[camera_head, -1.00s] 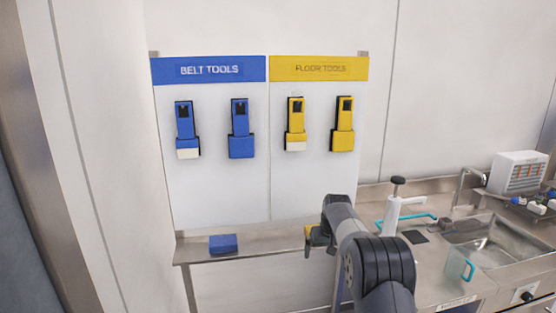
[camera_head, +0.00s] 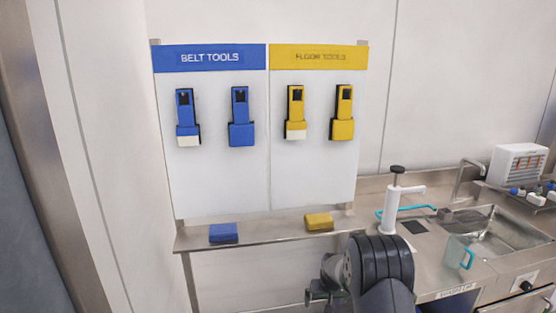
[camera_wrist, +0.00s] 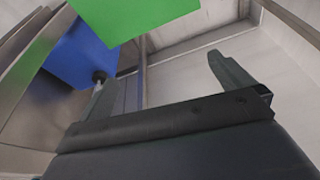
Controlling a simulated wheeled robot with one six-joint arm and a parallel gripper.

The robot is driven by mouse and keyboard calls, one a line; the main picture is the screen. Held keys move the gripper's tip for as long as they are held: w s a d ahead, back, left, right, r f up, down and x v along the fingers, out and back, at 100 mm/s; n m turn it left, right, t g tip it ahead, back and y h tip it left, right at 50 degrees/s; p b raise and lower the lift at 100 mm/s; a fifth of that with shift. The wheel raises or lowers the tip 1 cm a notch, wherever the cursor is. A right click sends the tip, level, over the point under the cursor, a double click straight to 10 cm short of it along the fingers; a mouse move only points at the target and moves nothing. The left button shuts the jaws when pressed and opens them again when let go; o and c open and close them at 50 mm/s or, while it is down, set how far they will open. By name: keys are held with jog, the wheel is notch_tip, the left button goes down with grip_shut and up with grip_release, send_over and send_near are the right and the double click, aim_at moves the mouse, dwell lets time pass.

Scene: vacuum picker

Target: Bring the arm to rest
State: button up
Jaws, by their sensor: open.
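My gripper (camera_wrist: 165,80) is open in the wrist view, with its two fingers apart and nothing between them. In the head view my gripper (camera_head: 318,294) shows at the bottom, below the front edge of the steel shelf (camera_head: 275,232) and apart from it. My dark arm folds down in front of the shelf's right end and hides part of it. A yellow block (camera_head: 319,221) lies on the shelf at the right, and a blue block (camera_head: 223,233) lies on it at the left.
A white board (camera_head: 220,185) with hanging blue and yellow tools is above the shelf. To the right are a white pump bottle (camera_head: 391,212), a clear jug (camera_head: 459,254) and a sink (camera_head: 497,232). Green (camera_wrist: 133,13) and blue (camera_wrist: 78,55) surfaces show close in the wrist view.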

jog(key=s+f+b, duration=0.2)
jog(key=s+f, duration=0.5)
jog(key=s, duration=0.4)
jog(key=s+f+b, duration=0.2)
jog(key=s+f, duration=0.5)
jog(key=s, duration=0.4)
jog(key=shift+s+f+m, duration=0.3)
jog(key=shift+f+m, duration=0.1)
jog(key=shift+a, duration=0.1)
